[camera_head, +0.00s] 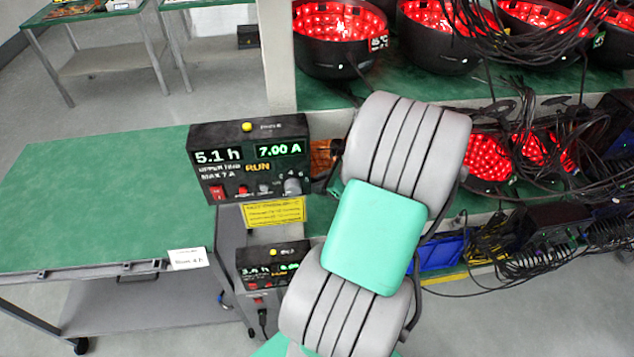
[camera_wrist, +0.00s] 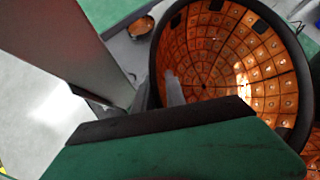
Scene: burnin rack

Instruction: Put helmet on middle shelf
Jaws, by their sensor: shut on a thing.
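The helmet (camera_wrist: 225,60) shows in the wrist view as a dark bowl with an unlit orange-brown LED lining, its open side toward the camera. A grey fingertip of my gripper (camera_wrist: 172,88) is at its left rim; my gripper is shut on this rim. In the head view my arm hides the gripper and most of the helmet; only a small orange patch (camera_head: 322,156) shows beside the upper control box. The rack's green upper visible shelf (camera_head: 400,95) carries several red-lit helmets (camera_head: 338,35). I cannot tell which shelf is the middle one.
Red-lit helmets (camera_head: 490,157) and tangled cables (camera_head: 520,250) fill the lower level at right. A control box (camera_head: 248,160) reads 5.1 h, 7.00 A, RUN, "UPPER HUB MAX 7 A". A second box (camera_head: 272,265) sits below.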

